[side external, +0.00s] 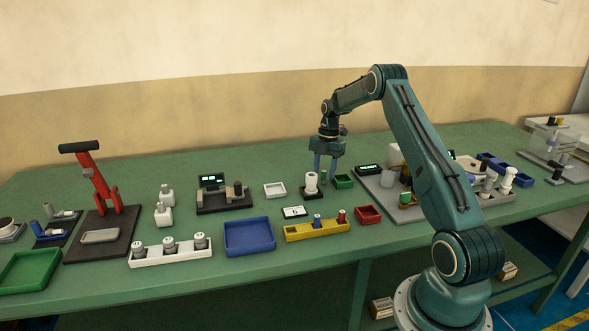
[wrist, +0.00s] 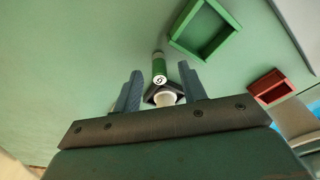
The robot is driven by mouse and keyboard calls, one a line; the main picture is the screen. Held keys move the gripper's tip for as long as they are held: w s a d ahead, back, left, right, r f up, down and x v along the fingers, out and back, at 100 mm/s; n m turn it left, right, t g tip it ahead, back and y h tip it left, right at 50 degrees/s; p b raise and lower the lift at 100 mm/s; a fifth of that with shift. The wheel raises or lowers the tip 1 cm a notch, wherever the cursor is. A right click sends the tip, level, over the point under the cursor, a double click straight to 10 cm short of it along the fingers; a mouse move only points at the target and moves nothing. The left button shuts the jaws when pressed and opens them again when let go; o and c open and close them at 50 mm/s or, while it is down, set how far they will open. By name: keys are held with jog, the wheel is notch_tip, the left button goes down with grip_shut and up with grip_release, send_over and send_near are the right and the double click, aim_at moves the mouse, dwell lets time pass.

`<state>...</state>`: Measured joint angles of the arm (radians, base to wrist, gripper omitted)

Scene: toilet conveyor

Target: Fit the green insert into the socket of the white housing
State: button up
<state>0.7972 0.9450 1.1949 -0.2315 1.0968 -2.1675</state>
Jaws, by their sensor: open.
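The white housing (side external: 311,181) stands upright on a small black base (side external: 313,194) in the side view. In the wrist view, the housing (wrist: 166,99) is partly hidden by my gripper's dark bar. The green insert (wrist: 159,67) is a green cylinder with a pale end face marked by a dark ring. It lies beyond the housing in the wrist view, close to it; I cannot tell whether they touch. In the side view, the insert (side external: 323,177) shows small beside the housing. My gripper (wrist: 162,78) is open, its fingers on either side of the insert and apart from it.
A green tray (side external: 343,181) stands right of the housing and a red tray (side external: 368,214) nearer the front. A white tray (side external: 275,190) is to the left. A yellow rack (side external: 305,232) and a flat white device (side external: 294,212) lie in front.

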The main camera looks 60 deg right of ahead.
aim_at(324, 171)
grip_shut()
notch_tip(324, 171, up, 10)
dwell(0.9)
dwell(0.4)
